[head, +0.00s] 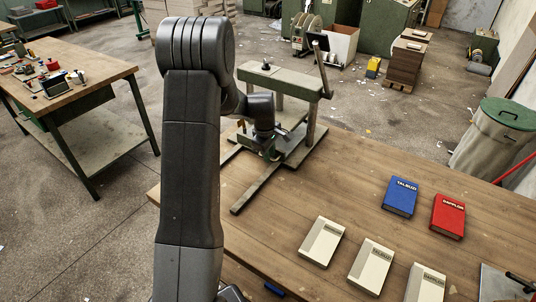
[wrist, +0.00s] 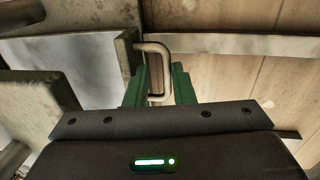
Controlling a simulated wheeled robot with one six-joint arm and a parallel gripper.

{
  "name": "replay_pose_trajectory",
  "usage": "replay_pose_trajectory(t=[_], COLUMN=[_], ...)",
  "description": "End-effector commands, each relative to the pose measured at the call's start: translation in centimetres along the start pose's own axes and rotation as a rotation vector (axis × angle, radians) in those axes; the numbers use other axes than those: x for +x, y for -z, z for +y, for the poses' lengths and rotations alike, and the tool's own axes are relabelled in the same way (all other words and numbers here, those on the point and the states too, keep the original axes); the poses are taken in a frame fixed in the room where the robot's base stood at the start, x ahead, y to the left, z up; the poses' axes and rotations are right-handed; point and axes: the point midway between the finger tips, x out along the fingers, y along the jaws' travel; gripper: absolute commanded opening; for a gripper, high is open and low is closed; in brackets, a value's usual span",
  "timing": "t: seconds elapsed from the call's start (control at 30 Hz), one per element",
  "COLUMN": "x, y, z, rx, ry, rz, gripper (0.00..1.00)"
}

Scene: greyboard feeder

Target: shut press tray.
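The press (head: 282,80), grey-green with a long lever, stands on the wooden table's far left part. Its low base frame (head: 255,188) reaches toward me, with rails on the table. My gripper (head: 268,150) is low at the front of the press. In the wrist view a pale U-shaped handle (wrist: 167,70) stands between the two green fingers of my gripper (wrist: 159,85). The fingers look apart, with a gap beside the handle's bar. A grey metal plate (wrist: 88,75) and edge lie left of the handle. My wrist hides most of the tray in the head view.
A blue book box (head: 400,197), a red one (head: 448,216) and several cream ones, such as the nearest-left one (head: 321,241), lie on the wooden table (head: 300,185) right of my arm. A workbench (head: 85,75) with tools stands at left. A green-lidded bin (head: 495,140) stands at right.

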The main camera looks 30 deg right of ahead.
Motion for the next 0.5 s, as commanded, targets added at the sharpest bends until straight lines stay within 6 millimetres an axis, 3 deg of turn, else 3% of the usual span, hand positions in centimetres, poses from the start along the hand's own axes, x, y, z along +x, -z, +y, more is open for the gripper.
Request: replay_pose_trajectory(t=[0.5], x=[-0.58], y=[0.0], z=[-0.19], rx=[0.001], ry=[0.004], rz=[0.0], gripper=[0.31])
